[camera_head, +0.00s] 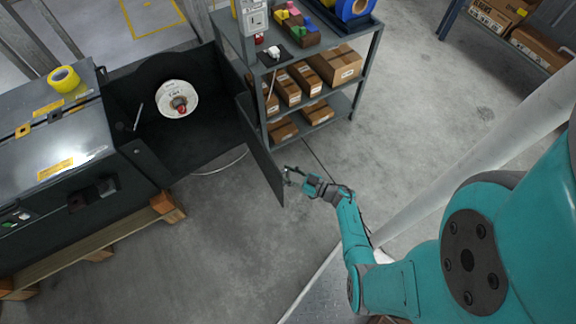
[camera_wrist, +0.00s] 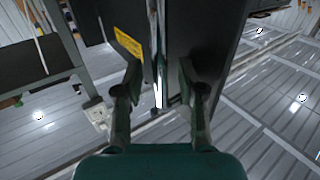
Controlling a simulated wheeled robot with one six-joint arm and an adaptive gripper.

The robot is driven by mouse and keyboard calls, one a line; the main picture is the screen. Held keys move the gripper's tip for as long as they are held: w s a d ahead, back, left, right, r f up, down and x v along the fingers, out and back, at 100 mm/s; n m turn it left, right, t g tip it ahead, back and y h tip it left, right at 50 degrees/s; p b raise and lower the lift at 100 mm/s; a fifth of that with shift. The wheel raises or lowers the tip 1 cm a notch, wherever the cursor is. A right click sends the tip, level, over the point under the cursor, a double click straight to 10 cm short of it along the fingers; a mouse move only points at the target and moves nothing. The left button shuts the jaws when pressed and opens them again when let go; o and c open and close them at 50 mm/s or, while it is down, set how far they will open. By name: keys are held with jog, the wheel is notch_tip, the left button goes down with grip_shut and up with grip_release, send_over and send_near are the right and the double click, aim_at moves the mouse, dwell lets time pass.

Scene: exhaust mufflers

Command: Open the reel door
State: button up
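The reel door (camera_head: 262,150) is a dark flat panel swung out from the black reel compartment (camera_head: 150,95), which stands open. Inside lies a white reel (camera_head: 177,99) with a red centre. My gripper (camera_head: 289,176) is at the door's outer end, on its right side. In the wrist view my gripper (camera_wrist: 159,68) has its two fingers spread apart, with the door's edge (camera_wrist: 158,85) between them in the picture. Dark faces and a yellow label lie behind the fingers. I see no clear grip; whether either finger touches the door cannot be told.
A grey shelf (camera_head: 352,90) with cardboard boxes stands close behind the door. The dark machine (camera_head: 60,150) on a wooden pallet (camera_head: 110,235) is at the left, with yellow tape (camera_head: 63,79) on top. The concrete floor (camera_head: 225,240) in front of the door is clear.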

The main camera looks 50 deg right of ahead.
aim_at(277, 168)
notch_tip(277, 168, up, 10)
jog(key=shift+d+f, duration=0.1)
jog(key=shift+f, duration=0.1)
jog(key=shift+w+d+f, duration=0.1)
jog(key=shift+f, duration=0.15)
jog(key=w+d+r+m+g+h, duration=0.15)
jog(key=d+m+g+h, duration=0.25)
jog(key=d+m+h, duration=0.6)
jog(key=d+r+m+g+h, duration=0.2)
jog(key=d+m+g+h, duration=0.3)
jog(key=d+m, duration=0.8)
jog(key=w+a+f+m+g+y, duration=0.1)
jog(key=a+f+m+g+y, duration=0.25)
jog(key=a+f+y, duration=0.45)
jog(key=a+r+g+y, duration=0.1)
jog(key=a+r+y, duration=0.1)
jog(key=a, duration=0.4)
jog(key=s+a+r+n+g+y, duration=0.1)
jog(key=a+r+y, duration=0.1)
jog(key=a, duration=0.4)
jog(key=a+r+g+y, duration=0.1)
jog(key=a+r+y, duration=0.1)
jog(key=a, duration=0.4)
jog(key=shift+s+a+n+g+y, duration=0.2)
jog(key=shift+a+n+g+y, duration=0.05)
jog(key=shift+y, duration=0.25)
jog(key=shift+a+f, duration=0.1)
jog(key=shift+a, duration=0.05)
jog(key=x, duration=1)
